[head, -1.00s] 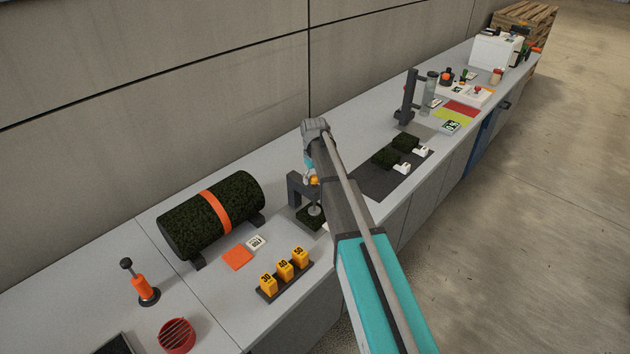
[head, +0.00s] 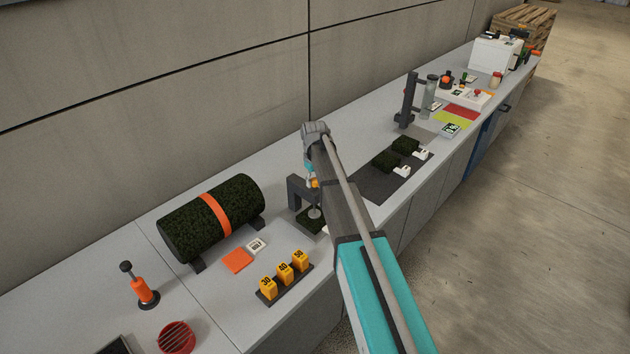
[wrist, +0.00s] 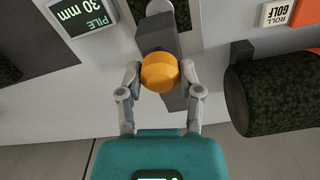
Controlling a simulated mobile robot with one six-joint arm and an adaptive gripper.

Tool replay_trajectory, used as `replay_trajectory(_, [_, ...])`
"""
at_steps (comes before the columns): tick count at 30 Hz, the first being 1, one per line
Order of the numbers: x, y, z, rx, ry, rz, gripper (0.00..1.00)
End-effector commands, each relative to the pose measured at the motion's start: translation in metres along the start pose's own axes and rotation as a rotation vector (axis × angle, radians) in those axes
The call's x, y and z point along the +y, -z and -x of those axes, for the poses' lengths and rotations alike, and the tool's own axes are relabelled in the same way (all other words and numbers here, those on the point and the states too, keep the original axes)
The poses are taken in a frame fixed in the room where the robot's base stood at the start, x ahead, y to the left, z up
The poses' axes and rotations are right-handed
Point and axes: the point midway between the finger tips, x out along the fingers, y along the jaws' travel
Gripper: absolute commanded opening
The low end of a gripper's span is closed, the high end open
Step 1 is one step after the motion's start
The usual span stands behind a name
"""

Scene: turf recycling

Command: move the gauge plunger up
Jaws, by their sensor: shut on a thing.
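The gauge plunger's round orange knob (wrist: 160,72) sits between my gripper's (wrist: 160,82) two fingers in the wrist view, and the fingers are shut on it. In the head view only a small part of the orange knob (head: 315,183) shows beside my arm. The dark gauge frame (head: 296,190) stands on the bench, with a pale round foot (head: 314,212) over a dark green turf piece (head: 309,222). The gap between foot and turf is too small to judge. A display (wrist: 82,12) reads "PILE 30 mm" in the wrist view.
A turf roll (head: 212,215) with an orange band lies left of the gauge. Yellow numbered blocks (head: 284,268) stand in a dark holder near the front edge. A dark mat (head: 378,185) with turf pieces lies to the right. Bare bench lies behind the gauge.

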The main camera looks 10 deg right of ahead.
Motion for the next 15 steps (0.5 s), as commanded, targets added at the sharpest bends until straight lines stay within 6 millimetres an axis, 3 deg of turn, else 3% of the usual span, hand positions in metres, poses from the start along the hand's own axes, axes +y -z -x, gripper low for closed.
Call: replay_trajectory(15, [0.001, 0.000, 0.043, 0.000, -0.002, -0.001, 0.00])
